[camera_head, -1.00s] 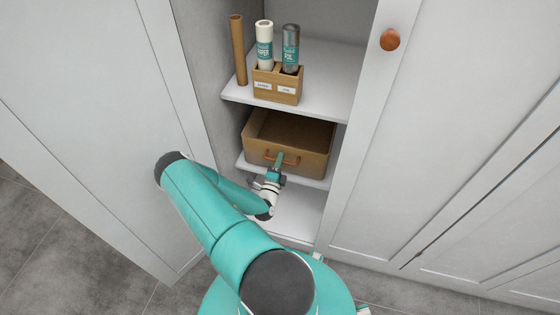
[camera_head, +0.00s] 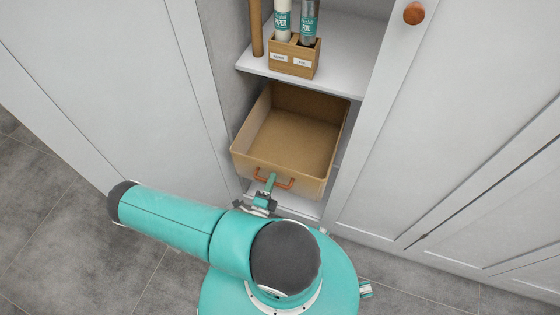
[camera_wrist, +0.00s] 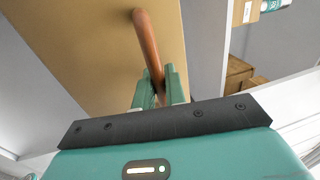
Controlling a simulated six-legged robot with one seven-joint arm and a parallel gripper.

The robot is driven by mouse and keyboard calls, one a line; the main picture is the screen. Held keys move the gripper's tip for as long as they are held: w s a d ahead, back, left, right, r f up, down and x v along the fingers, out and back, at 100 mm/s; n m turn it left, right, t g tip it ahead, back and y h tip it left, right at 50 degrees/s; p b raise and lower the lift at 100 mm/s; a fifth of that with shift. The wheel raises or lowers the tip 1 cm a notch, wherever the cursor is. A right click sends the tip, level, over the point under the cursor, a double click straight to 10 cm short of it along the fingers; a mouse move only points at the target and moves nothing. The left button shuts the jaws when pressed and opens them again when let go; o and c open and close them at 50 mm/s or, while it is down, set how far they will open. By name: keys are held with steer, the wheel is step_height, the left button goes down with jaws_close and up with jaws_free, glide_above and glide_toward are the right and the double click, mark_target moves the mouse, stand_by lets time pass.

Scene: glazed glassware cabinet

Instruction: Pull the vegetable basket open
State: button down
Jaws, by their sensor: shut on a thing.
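The vegetable basket (camera_head: 240,161) is a tan, open-topped box on a lower shelf of the cabinet. It sticks out past the shelf's front edge, and its inside looks empty. A copper-coloured bar handle (camera_head: 287,183) is on its front face. My gripper (camera_head: 271,182) is at the front of the basket, shut on the handle. In the wrist view, the handle (camera_wrist: 147,40) runs down between the two green fingers of my gripper (camera_wrist: 160,88), with the basket's tan front (camera_wrist: 75,35) behind it.
On the shelf (camera_head: 340,75) above stands a wooden holder (camera_head: 292,61) with two labelled rolls, beside a brown tube (camera_head: 256,30). A cabinet door (camera_head: 100,90) stands at the left. A panel with a round wooden knob (camera_head: 414,13) is at the right. Grey floor tiles (camera_head: 55,235) are clear.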

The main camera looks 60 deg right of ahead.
steer(key=r+v, duration=0.1)
steer(key=v, duration=0.6)
steer(key=shift+r, duration=0.2)
steer(key=shift+a, duration=0.1)
steer(key=c, duration=1.5)
jaws_free()
steer(key=shift+a, duration=0.15)
steer(key=v, duration=1.1)
steer(key=shift+a, duration=0.4)
steer(key=shift+s, duration=0.1)
